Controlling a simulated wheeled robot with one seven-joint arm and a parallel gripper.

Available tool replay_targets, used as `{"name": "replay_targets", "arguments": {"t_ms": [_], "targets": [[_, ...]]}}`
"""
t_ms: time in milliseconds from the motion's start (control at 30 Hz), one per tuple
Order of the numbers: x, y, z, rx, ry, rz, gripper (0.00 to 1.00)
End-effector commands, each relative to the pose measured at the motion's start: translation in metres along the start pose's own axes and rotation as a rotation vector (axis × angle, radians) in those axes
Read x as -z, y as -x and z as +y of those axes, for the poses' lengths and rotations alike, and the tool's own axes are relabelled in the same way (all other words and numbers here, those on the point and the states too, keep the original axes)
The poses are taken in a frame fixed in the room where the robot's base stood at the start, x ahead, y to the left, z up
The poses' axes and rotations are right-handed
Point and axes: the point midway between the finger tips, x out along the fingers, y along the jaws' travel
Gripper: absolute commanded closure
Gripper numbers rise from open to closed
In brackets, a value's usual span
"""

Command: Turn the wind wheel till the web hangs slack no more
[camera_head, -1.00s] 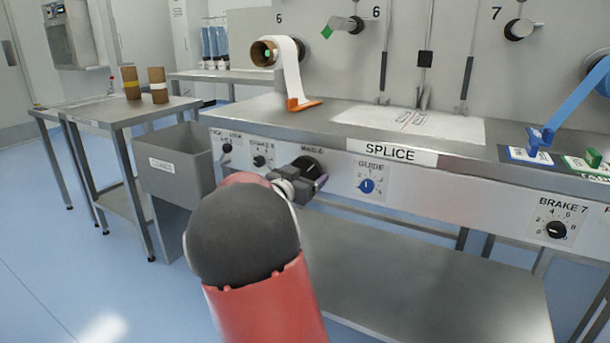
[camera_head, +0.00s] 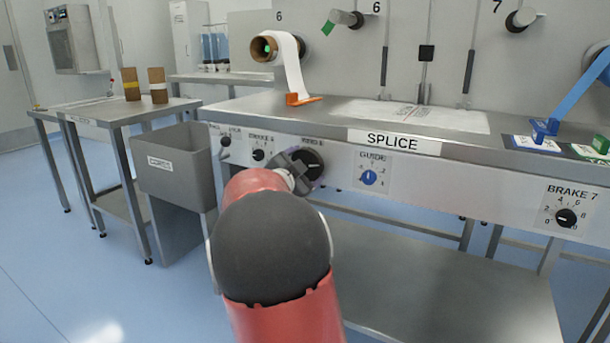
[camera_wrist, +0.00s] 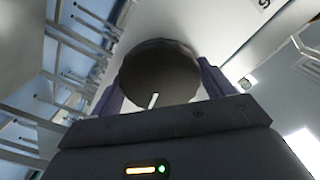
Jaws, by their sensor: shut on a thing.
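The wind wheel (camera_head: 311,163) is a dark round knob on the front panel, left of the guide knob, under a partly covered "WIND 6" label. My gripper (camera_head: 301,172) is at it from the front left. In the wrist view the wheel (camera_wrist: 160,75) sits between the two purple fingers of my gripper (camera_wrist: 162,84), which are shut on it; a short white mark shows on its face. The white web (camera_head: 290,66) runs from the roll (camera_head: 265,48) at station 6 down to an orange clamp (camera_head: 302,99) on the table. It looks nearly straight there.
The guide knob (camera_head: 368,177) is close to the right of the wheel. A grey bin (camera_head: 172,165) hangs at the left end of the bench. The splice table (camera_head: 350,108) is above, with a blue web (camera_head: 572,98) at the right.

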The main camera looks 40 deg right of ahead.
Motion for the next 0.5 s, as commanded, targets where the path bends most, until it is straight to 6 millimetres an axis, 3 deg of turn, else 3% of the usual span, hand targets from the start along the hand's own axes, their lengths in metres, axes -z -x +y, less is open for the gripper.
{"name": "replay_targets", "arguments": {"t_ms": [500], "targets": [[-0.0034, -0.0001, 0.0029, 0.000, -0.493, 0.000, 0.43]]}}
